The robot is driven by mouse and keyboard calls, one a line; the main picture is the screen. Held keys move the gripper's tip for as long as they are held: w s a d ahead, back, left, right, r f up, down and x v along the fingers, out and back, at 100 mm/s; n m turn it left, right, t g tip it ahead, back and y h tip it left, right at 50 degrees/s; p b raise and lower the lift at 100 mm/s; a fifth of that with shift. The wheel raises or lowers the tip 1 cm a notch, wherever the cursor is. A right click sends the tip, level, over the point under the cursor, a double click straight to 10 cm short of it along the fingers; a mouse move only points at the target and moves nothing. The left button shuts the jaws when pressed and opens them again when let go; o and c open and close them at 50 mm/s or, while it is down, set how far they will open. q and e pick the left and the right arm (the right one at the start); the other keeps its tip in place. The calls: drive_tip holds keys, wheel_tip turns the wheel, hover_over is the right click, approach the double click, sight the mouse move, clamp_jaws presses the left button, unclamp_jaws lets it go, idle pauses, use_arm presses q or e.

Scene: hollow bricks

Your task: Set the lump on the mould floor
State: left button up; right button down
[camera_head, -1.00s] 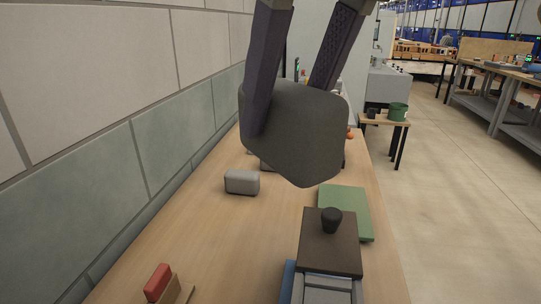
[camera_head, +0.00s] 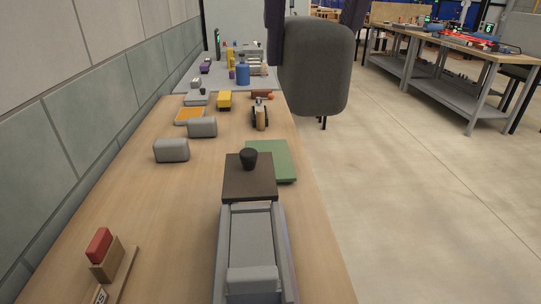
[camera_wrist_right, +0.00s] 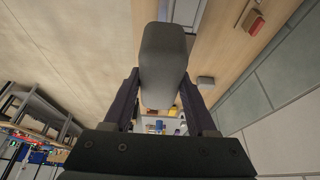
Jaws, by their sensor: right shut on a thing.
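My right gripper (camera_head: 315,22) is shut on a dark grey rounded lump (camera_head: 322,70) at the top of the head view. The lump hangs in the air, past the table's right edge in the picture. In the right wrist view the lump (camera_wrist_right: 163,62) sits between the two fingers of the right gripper (camera_wrist_right: 162,98). The grey mould (camera_head: 276,240) lies at the table's front, with long side walls and a grey floor; a raised grey block is at its near end. Its far end meets a dark brown plate with a black knob (camera_head: 240,187). My left gripper is not in view.
A green board (camera_head: 272,157) lies beyond the brown plate. Two grey lumps (camera_head: 172,150) (camera_head: 202,127) lie left of it. A red-topped wooden block (camera_head: 100,245) stands front left. Bottles and small items crowd the far end. A tiled wall (camera_head: 50,150) borders the left.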

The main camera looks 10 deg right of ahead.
drive_tip(key=a, duration=0.5)
drive_tip(key=b, duration=0.2)
hover_over(250, 217)
drive_tip(key=f, duration=1.5)
drive_tip(key=shift+s, duration=0.3)
drive_tip(key=shift+f, duration=2.45)
drive_tip(key=shift+f, duration=0.15)
drive_tip(key=shift+c, duration=1)
unclamp_jaws()
